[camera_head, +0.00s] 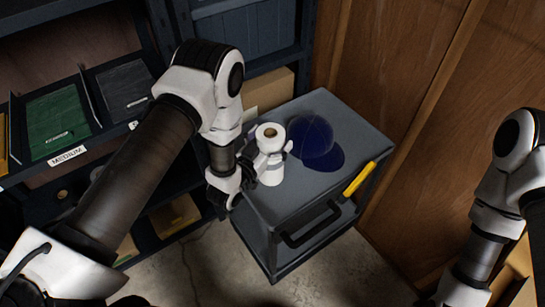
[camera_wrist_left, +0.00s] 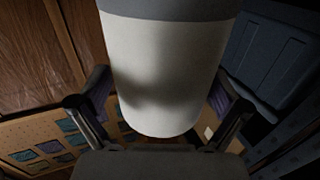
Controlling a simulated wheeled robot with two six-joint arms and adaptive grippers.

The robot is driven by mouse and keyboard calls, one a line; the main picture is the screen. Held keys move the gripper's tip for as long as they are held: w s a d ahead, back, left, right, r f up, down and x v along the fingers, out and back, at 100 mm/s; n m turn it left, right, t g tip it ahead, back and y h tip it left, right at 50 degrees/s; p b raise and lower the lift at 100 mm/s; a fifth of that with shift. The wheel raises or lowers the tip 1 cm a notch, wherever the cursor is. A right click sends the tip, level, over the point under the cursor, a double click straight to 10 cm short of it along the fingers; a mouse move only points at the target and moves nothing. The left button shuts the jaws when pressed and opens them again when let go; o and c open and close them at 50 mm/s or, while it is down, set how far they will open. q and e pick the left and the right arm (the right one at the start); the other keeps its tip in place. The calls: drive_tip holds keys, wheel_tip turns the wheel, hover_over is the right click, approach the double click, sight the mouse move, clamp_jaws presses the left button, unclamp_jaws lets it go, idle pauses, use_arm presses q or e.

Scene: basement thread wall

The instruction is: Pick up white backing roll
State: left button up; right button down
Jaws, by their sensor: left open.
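The white backing roll (camera_head: 271,177) stands upright on the grey cart top, with a brown core showing in its upper end. In the left wrist view the roll (camera_wrist_left: 165,75) fills the upper middle, large and close. My left gripper (camera_head: 265,158) is at the roll, with its jaws open. In the left wrist view my left gripper's fingers (camera_wrist_left: 160,108) stand on either side of the roll, with gaps visible beside it. The gripper hides part of the roll's middle in the head view. My right arm comes in at the right edge, its gripper out of the picture.
A dark blue cap (camera_head: 311,137) lies on the cart (camera_head: 285,207) just right of the roll. The cart has a yellow strip (camera_head: 359,179) and a black handle (camera_head: 307,228). Shelves with labelled trays (camera_head: 57,122) stand at left. A wood-panelled wall (camera_head: 400,70) is behind.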

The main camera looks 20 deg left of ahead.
use_arm(q)
drive_tip(key=shift+s+a+r, duration=0.1)
drive_tip(key=shift+s+a, duration=0.05)
drive_tip(key=shift+s, duration=0.05)
drive_tip(key=shift+c, duration=0.4)
drive_tip(key=c, duration=1.6)
